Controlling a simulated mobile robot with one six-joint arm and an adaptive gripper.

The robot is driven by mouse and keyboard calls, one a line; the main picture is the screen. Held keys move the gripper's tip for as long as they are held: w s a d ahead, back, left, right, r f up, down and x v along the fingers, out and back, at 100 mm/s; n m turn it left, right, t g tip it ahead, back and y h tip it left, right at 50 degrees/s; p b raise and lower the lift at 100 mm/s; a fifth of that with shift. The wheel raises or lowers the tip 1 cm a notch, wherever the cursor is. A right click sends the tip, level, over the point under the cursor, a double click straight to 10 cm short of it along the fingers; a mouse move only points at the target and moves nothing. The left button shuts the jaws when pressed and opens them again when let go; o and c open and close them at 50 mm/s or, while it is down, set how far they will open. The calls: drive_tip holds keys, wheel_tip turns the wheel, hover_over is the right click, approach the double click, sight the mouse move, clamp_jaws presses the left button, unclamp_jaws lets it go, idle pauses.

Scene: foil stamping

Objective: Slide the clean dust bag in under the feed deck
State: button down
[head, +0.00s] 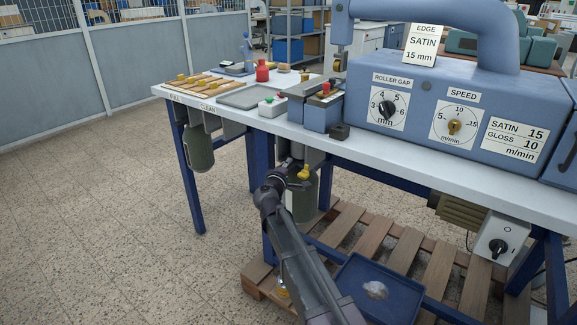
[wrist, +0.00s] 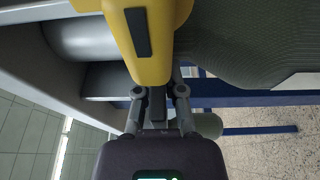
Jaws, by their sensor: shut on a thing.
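My gripper (head: 297,180) is shut on the yellow handle (head: 303,173) of a grey-green dust bag (head: 305,203), under the white table's front edge. In the wrist view my fingers (wrist: 158,100) close on the yellow handle (wrist: 150,65), and the bag (wrist: 255,45) fills the upper right. The bag hangs upright beneath the grey fitting (head: 290,148) under the machine's feed end. Whether it is fully seated there cannot be told. A second green dust bag (head: 200,152) hangs at the left, below the FULL and CLEAN labels.
A blue table leg (head: 190,180) stands at the left. A wooden pallet (head: 400,252) with a blue tray (head: 372,290) lies below. A motor (head: 460,212) and switch box (head: 497,240) hang at the right. The floor at left is clear.

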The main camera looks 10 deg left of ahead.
drive_tip(key=c, duration=0.7)
unclamp_jaws()
drive_tip(key=shift+o, duration=0.2)
drive_tip(key=s+a, duration=0.1)
drive_tip(key=s, duration=1.1)
